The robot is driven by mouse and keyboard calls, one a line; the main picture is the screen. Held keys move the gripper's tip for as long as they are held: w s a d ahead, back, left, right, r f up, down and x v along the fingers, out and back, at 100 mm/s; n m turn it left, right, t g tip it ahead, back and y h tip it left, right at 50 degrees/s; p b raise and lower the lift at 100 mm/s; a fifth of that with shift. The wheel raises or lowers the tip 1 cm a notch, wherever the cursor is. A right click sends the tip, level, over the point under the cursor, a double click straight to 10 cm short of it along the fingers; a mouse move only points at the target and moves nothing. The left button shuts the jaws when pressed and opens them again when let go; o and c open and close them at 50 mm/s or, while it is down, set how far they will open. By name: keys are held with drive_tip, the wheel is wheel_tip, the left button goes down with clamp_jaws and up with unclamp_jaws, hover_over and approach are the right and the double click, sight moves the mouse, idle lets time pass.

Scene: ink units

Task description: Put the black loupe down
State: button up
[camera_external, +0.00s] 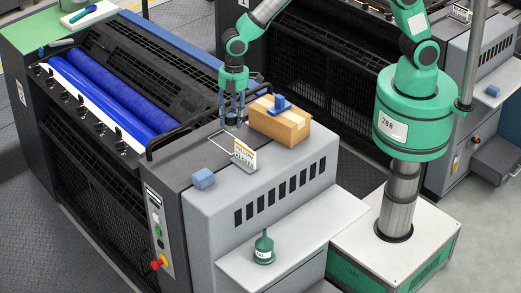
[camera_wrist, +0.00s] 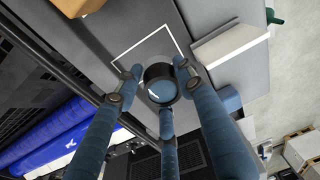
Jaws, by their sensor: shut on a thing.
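My gripper (camera_external: 233,112) is over the grey top of the press unit, beside a cardboard box. In the wrist view its blue fingers (camera_wrist: 160,90) are closed around the black loupe (camera_wrist: 161,84), a short dark cylinder with a glassy lens facing the camera. In the external view the fingers mostly hide the loupe. A thin white square outline (camera_external: 210,138) is marked on the grey top; it also shows in the wrist view (camera_wrist: 133,47). The loupe overlaps the outlined area in the wrist view. I cannot tell whether the loupe touches the surface.
The cardboard box (camera_external: 279,124) with a blue object (camera_external: 281,104) on it stands right of my gripper. A white sign (camera_external: 244,155) and a blue block (camera_external: 203,178) stand nearer the front. A green bottle (camera_external: 263,249) is on the lower shelf. Blue rollers (camera_external: 110,95) lie left.

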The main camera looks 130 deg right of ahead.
drive_tip(key=shift+d+r+b, duration=0.3)
drive_tip(key=shift+d+r, duration=0.85)
drive_tip(key=shift+r, duration=0.05)
hover_over(229, 142)
drive_tip(key=shift+s+d+f, duration=0.1)
drive_tip(key=shift+f, duration=1.5)
drive_tip(key=shift+s+d+f, duration=0.1)
drive_tip(key=shift+f, duration=1.45)
drive_tip(key=shift+f, duration=1.85)
drive_tip(key=shift+f, duration=0.1)
drive_tip(key=o, duration=1.2)
drive_tip(key=shift+c, duration=0.2)
